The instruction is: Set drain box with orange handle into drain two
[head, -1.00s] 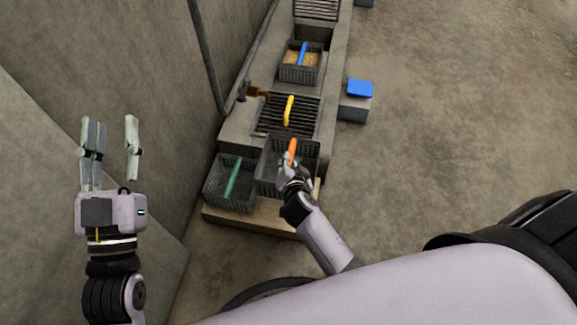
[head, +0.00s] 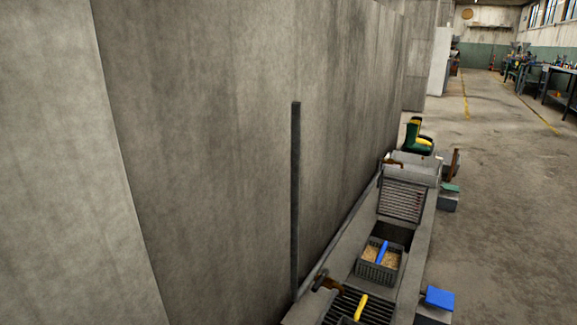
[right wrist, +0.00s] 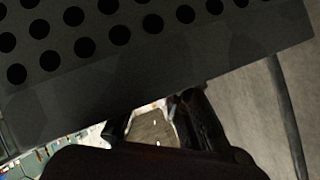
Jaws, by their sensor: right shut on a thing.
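The dark perforated wall of the drain box with the orange handle (right wrist: 200,55) fills the top of the right wrist view. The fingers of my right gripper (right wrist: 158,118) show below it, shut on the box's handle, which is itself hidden. In the head view the stone trough (head: 340,248) holds a near grate (head: 345,308) with a yellow handle (head: 361,307) at the bottom edge. Beyond it a drain box with a blue handle (head: 365,270) holds grain. My left gripper is out of view.
A tall concrete wall (head: 220,130) and an upright post (head: 296,200) stand left of the trough. A blue object (head: 439,298) rests on a block at right. Green and yellow boots (head: 414,137) stand at the far end.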

